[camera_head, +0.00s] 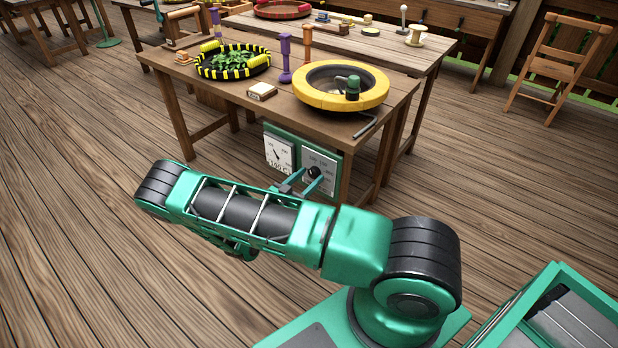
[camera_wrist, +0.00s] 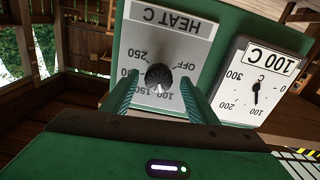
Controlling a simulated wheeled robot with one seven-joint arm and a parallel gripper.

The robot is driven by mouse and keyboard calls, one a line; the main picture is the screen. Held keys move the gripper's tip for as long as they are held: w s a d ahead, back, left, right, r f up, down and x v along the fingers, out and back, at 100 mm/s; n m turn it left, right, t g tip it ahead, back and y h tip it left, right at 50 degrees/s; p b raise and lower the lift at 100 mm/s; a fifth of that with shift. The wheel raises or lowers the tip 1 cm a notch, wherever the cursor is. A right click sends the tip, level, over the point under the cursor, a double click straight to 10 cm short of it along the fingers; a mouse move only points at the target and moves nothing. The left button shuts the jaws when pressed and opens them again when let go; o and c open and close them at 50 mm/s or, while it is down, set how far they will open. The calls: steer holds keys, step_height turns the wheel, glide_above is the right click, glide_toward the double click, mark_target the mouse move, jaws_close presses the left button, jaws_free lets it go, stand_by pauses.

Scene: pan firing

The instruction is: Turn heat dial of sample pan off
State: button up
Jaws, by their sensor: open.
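The heat dial is a black knob (camera_head: 315,172) on a grey plate (camera_head: 320,186) marked HEAT C, on the green panel under the table's front. In the wrist view the knob (camera_wrist: 158,77) shows upside down, with OFF to its right, 250 at upper left and 100 and 150 below. Its pale mark seems to point down toward 100 and 150; I cannot read it exactly. My gripper (camera_head: 301,184) is open in front of the plate. In the wrist view its fingers (camera_wrist: 161,88) stand on either side of the knob, with gaps visible; contact is not seen.
A gauge (camera_wrist: 257,82) labelled 100 C sits beside the dial plate. Above, the table (camera_head: 225,92) carries a yellow-rimmed pan (camera_head: 312,98) and a yellow-and-black-rimmed pan (camera_head: 207,69) with green leaves. A bent metal rod (camera_head: 366,127) lies near its front edge. The plank floor at left is clear.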

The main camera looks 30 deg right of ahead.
steer(key=shift+w+d, duration=0.15)
steer(key=shift+d, duration=0.3)
steer(key=c, duration=1.1)
steer(key=shift+o, duration=0.2)
steer(key=shift+n, duration=0.3)
steer(key=n, duration=0.4)
steer(key=shift+w+a+n, duration=0.15)
steer(key=shift+n, duration=0.15)
steer(key=n, duration=1)
steer(key=shift+a, duration=0.1)
steer(key=n, duration=0.4)
steer(key=shift+f+n, duration=0.1)
steer(key=shift+n, duration=0.2)
